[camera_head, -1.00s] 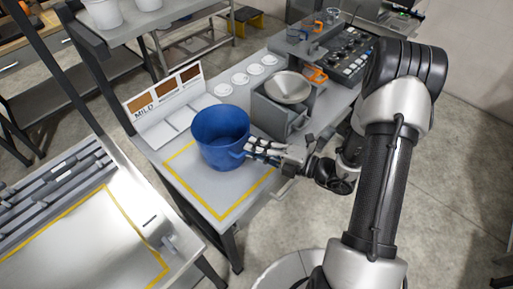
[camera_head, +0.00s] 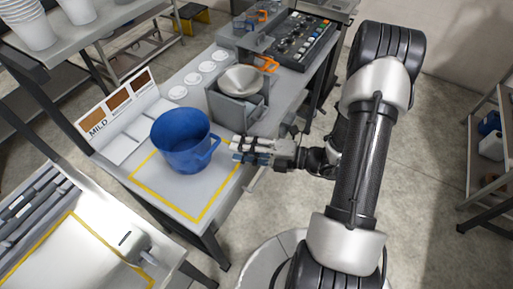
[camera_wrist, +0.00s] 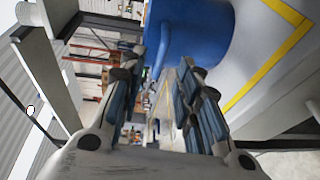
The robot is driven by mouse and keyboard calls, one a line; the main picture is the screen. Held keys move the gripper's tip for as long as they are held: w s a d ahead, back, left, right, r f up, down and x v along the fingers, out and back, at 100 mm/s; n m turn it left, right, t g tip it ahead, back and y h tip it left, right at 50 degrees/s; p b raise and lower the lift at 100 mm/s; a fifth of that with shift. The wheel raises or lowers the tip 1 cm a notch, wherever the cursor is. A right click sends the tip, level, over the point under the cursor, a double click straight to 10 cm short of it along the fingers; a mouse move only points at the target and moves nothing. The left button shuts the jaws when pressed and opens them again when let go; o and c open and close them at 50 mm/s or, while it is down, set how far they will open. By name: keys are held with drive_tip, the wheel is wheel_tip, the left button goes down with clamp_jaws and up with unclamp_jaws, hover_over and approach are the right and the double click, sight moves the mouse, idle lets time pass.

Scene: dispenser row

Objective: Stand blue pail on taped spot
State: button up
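The blue pail (camera_head: 182,142) stands upright on the grey table, at the back part of the yellow taped outline (camera_head: 200,218). The tape's near edges show clear of the pail; part of its far edge is hidden behind it. The pail's handle (camera_head: 209,150) faces my gripper.
A sign board with brown swatches (camera_head: 118,106) stands behind the pail. A grey device with a metal bowl (camera_head: 240,82) is at the back right, near several white discs (camera_head: 192,78). Another taped table (camera_head: 60,250) is at lower left.

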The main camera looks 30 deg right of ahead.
drive_tip(key=v, duration=0.5)
drive_tip(key=s+a+r+n+g+h, duration=0.2)
drive_tip(key=s+a+r+n+g, duration=0.35)
drive_tip(key=n, duration=0.65)
drive_tip(key=s+a+r+n+g+h, duration=0.1)
drive_tip(key=s+a+r+n+g, duration=0.4)
drive_tip(key=n, duration=0.6)
drive_tip(key=s+d+r+n+t+h, duration=0.1)
drive_tip(key=r+n+h, duration=0.3)
drive_tip(key=n, duration=0.6)
drive_tip(key=s+d+r+n+t+h, duration=0.2)
drive_tip(key=r+n+h, duration=0.3)
drive_tip(key=n, duration=0.6)
drive_tip(key=shift+s+d+t+h+p, duration=0.35)
drive_tip(key=shift+s+t+h, duration=0.15)
drive_tip(key=shift+s+t, duration=0.2)
drive_tip(key=shift+f+b, duration=0.6)
drive_tip(key=shift+b, duration=0.05)
